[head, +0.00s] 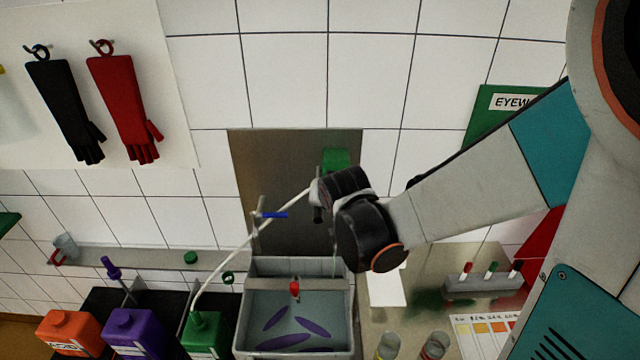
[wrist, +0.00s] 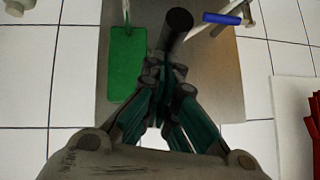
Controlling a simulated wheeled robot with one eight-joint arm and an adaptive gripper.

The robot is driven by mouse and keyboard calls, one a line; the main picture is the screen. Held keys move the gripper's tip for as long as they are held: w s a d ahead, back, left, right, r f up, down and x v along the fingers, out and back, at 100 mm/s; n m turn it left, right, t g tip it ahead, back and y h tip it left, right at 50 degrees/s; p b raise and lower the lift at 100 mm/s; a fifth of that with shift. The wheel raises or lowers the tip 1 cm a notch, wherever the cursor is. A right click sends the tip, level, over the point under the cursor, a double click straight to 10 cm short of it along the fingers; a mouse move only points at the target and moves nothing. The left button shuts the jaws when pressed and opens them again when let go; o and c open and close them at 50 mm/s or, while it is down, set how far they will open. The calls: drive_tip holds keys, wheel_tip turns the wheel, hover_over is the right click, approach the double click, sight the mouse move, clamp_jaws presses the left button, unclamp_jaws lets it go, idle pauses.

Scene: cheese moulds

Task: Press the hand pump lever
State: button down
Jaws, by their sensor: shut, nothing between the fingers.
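A green block (head: 336,158), which looks like the pump body, shows on the brown metal wall panel just behind my gripper (head: 320,200) in the head view. In the wrist view the green block (wrist: 127,64) has a thin pale tube at its top edge. A black round-ended bar (wrist: 179,20), which looks like the lever, sticks out toward the camera right at the fingertips of my gripper (wrist: 166,62). The fingers are together and empty. I cannot tell whether they touch the bar.
A blue-handled tap (head: 273,215) stands left of my gripper, above a grey sink (head: 247,310). A white hose (head: 240,243) runs from the green canister (head: 202,335) up toward my gripper. Purple (head: 133,335) and orange (head: 70,335) canisters stand further left. A test-tube rack (head: 485,288) is at right.

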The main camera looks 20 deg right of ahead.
drive_tip(key=shift+t, duration=0.9)
drive_tip(key=f+b, duration=0.4)
drive_tip(key=shift+s+a, duration=0.1)
drive_tip(key=shift+s, duration=0.2)
wheel_tip(320, 180, down, 4)
drive_tip(key=b, duration=0.4)
drive_tip(key=shift+r, duration=0.2)
drive_tip(key=shift+f, duration=0.1)
